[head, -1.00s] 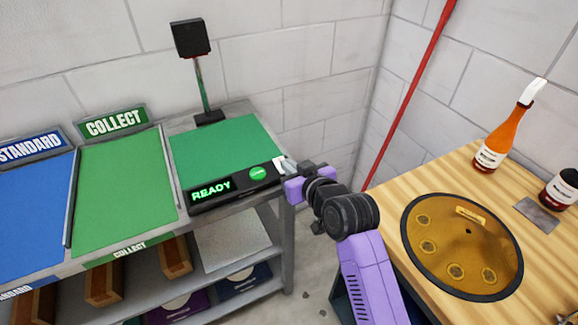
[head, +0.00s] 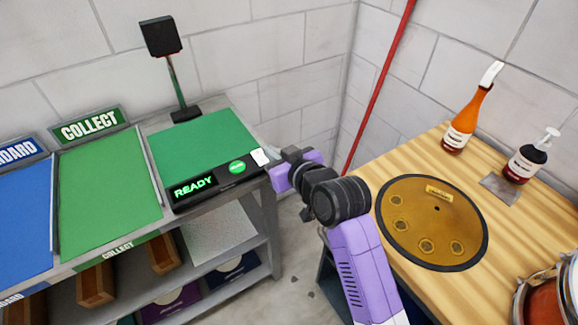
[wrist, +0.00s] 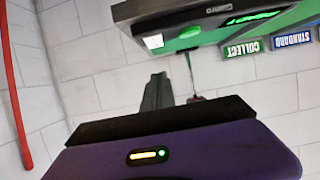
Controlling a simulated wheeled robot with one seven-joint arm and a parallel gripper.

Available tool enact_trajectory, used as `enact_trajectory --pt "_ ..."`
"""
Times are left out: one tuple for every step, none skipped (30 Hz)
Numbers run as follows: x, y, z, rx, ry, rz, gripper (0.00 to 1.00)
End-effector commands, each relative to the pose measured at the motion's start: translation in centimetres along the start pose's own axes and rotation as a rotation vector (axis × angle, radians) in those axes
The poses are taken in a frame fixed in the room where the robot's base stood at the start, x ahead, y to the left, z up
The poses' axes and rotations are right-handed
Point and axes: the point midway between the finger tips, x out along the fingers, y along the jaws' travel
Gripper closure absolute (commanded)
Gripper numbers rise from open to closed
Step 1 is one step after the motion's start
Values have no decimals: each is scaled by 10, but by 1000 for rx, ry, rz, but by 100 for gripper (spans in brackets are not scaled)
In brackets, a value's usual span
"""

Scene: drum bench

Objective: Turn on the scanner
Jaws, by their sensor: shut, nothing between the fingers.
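The scanner console (head: 222,181) is a black bar along the front of a green pad (head: 203,141), with a lit green READY display (head: 195,187). A round green button (head: 237,167) and a white square (head: 260,157) sit at its right end. The white square also shows in the wrist view (wrist: 153,41). A post with a black head (head: 161,37) stands behind the pad. My gripper (head: 272,172) is shut and empty, just right of the console's right end. In the wrist view its fingers (wrist: 168,94) show below the console, apart from it in the picture.
Green COLLECT (head: 108,205) and blue STANDARD trays lie left on the shelf unit. A wooden bench (head: 440,150) at right holds a bronze disc (head: 432,222), an orange bottle (head: 467,118) and a dark pump bottle (head: 530,157). A red pipe (head: 378,90) runs down the wall.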

Motion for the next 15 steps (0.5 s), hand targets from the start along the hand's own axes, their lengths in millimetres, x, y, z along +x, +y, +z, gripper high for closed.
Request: enact_trajectory --pt "-10 1 4 1 4 2 100" --pt "-15 1 6 1 2 2 100" --pt "-23 0 7 0 3 2 100" --pt "-28 1 8 1 3 2 100" --pt "-33 1 10 1 2 2 100" --pt "-39 1 11 1 3 3 100" --pt "-44 1 12 1 3 3 100" --pt "-48 1 14 1 2 3 100" --pt "-53 1 14 0 3 2 100" --pt "-56 1 15 0 3 2 100" --pt "-58 1 15 0 3 1 100" --pt "-61 0 16 0 2 1 100" --pt "-63 0 17 0 2 1 100" --pt "-65 0 17 0 2 1 100" --pt "-66 0 16 0 3 1 100"
